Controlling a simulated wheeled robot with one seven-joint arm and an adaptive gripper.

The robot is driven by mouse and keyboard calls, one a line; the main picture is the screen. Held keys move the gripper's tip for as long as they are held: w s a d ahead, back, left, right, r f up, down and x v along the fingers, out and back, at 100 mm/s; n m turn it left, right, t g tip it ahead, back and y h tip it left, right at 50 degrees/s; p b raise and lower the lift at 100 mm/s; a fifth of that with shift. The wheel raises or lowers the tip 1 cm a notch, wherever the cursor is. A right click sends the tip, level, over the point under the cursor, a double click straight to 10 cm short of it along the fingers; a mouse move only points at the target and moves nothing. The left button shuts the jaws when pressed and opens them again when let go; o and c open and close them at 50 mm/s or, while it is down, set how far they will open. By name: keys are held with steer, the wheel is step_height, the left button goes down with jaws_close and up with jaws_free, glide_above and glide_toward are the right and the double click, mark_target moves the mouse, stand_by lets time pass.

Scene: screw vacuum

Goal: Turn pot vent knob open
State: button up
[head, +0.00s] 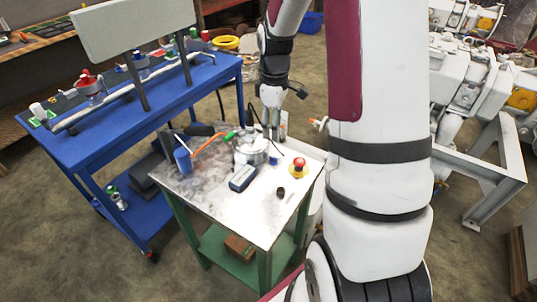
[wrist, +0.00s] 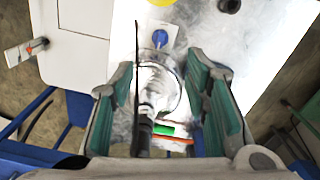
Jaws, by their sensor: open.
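A shiny metal pot (head: 251,150) stands on the metal-topped table. It also shows in the wrist view (wrist: 172,92), between and below my fingers. A small green part (head: 229,135) sits at the pot's left side beside an orange hose (head: 209,145); a green part (wrist: 164,130) also shows close to the palm in the wrist view. I cannot tell for sure which fitting is the vent knob. My gripper (wrist: 159,68) is open and empty, pointing down over the pot. In the head view my gripper (head: 271,132) is just behind and right of the pot.
A blue bottle (head: 183,158) stands at left. A thin black cable (wrist: 136,60) crosses beside the pot. A blue workbench (head: 120,125) stands left.

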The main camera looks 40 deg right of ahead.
mark_target(274, 157)
step_height(274, 157, down, 12)
steer(key=shift+b, duration=0.3)
steer(key=shift+c, duration=0.2)
jaws_close()
